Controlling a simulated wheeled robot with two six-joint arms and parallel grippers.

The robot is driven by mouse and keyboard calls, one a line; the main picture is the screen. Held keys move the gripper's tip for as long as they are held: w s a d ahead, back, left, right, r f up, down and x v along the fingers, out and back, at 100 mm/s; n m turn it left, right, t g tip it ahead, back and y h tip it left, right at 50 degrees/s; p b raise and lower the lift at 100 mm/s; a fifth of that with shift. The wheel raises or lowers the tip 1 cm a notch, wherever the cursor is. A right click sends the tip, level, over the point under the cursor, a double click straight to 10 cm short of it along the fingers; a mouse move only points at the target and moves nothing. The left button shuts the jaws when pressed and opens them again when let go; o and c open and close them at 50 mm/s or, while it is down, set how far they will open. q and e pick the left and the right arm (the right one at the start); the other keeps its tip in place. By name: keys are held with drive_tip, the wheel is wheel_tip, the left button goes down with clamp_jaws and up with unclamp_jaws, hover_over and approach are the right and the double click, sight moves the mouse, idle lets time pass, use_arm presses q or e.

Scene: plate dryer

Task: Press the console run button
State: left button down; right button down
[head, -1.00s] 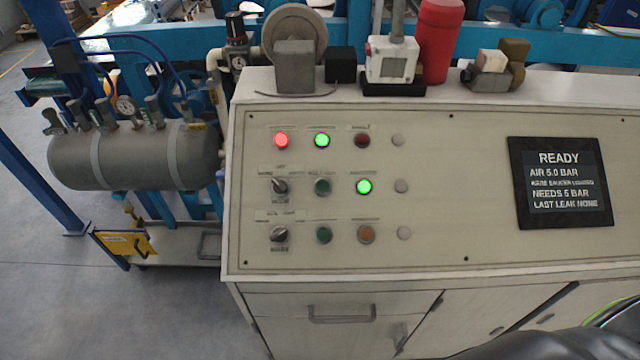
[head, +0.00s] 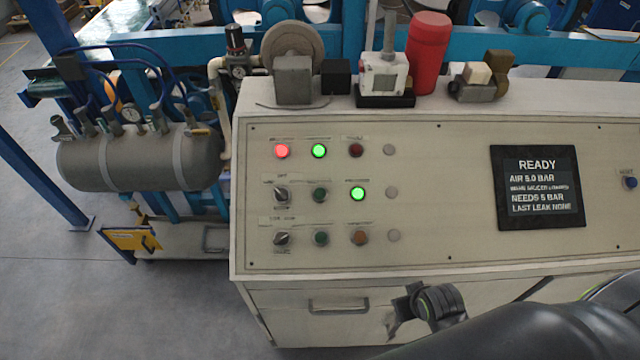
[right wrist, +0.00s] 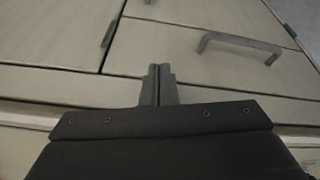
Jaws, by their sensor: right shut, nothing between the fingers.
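The console (head: 450,250) has a sloped beige panel with rows of small lamps, buttons and knobs. One red lamp (head: 282,151) and two green ones, in the top row (head: 319,151) and middle row (head: 358,194), are lit. Dark green buttons sit in the middle row (head: 320,195) and bottom row (head: 320,239). Most labels are too blurred to read, so I cannot tell which is the run button. The screen (head: 538,187) reads READY. My right gripper (head: 396,322) is shut and empty, low before the cabinet front; its closed fingers show in the right wrist view (right wrist: 158,72).
A red cylinder (head: 428,52), a white boxed device (head: 384,75) and a reel (head: 293,48) stand on the console's top ledge. A drawer handle (head: 338,306) juts out below the panel. A grey tank (head: 140,160) stands left.

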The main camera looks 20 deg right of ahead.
wheel_tip(320, 180, up, 13)
drive_tip(key=w+a+t+p, duration=0.1)
drive_tip(key=w+a+p, duration=0.1)
drive_tip(key=n+t+y, duration=0.4)
drive_tip(key=t+y, duration=0.2)
drive_tip(key=y, duration=0.1)
approach(320, 194)
drive_tip(key=a+r, duration=0.5)
drive_tip(key=r, duration=0.1)
drive_tip(key=shift+w+a+r, duration=0.2)
drive_tip(key=shift+w+r, duration=0.1)
drive_tip(key=shift+w, duration=0.1)
drive_tip(key=w+f+b, duration=0.1)
drive_tip(key=f+b, duration=0.1)
drive_tip(key=w+f+b, duration=0.1)
drive_tip(key=f+b, duration=0.1)
drive_tip(key=w+d+f+b, duration=0.1)
drive_tip(key=f+b, duration=0.1)
drive_tip(key=shift+w+d+f+b, duration=0.15)
drive_tip(key=shift+w+f+b, duration=0.5)
drive_tip(key=shift+f, duration=0.2)
drive_tip(key=shift+f, duration=0.1)
drive_tip(key=shift+w+f, duration=0.2)
drive_tip(key=shift+f, duration=0.05)
